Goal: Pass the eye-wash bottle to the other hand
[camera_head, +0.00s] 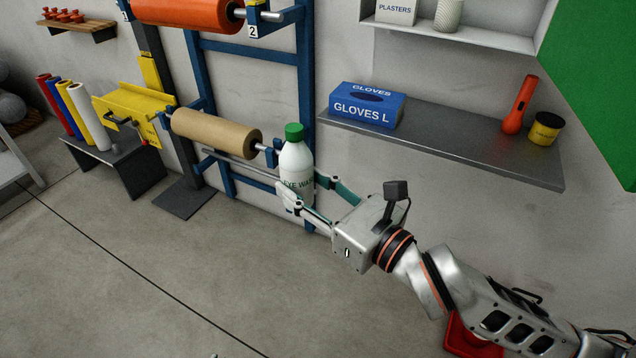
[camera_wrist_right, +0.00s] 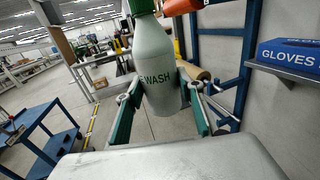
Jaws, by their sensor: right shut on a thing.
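The eye-wash bottle (camera_head: 296,163) is white with a green cap and dark lettering. It is upright, held in the air in the middle of the head view. My right gripper (camera_head: 309,191) comes in from the right and is shut on the bottle's body, with a finger on each side. In the right wrist view the bottle (camera_wrist_right: 158,60) stands between the two green-sided fingers (camera_wrist_right: 160,108), and its cap is partly cut off by the top edge.
A grey shelf (camera_head: 450,150) on the wall holds a blue glove box (camera_head: 366,106), a red torch (camera_head: 519,105) and a yellow-and-black tub (camera_head: 545,129). A blue rack with a brown roll (camera_head: 215,133) stands behind the bottle. The floor at front left is clear.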

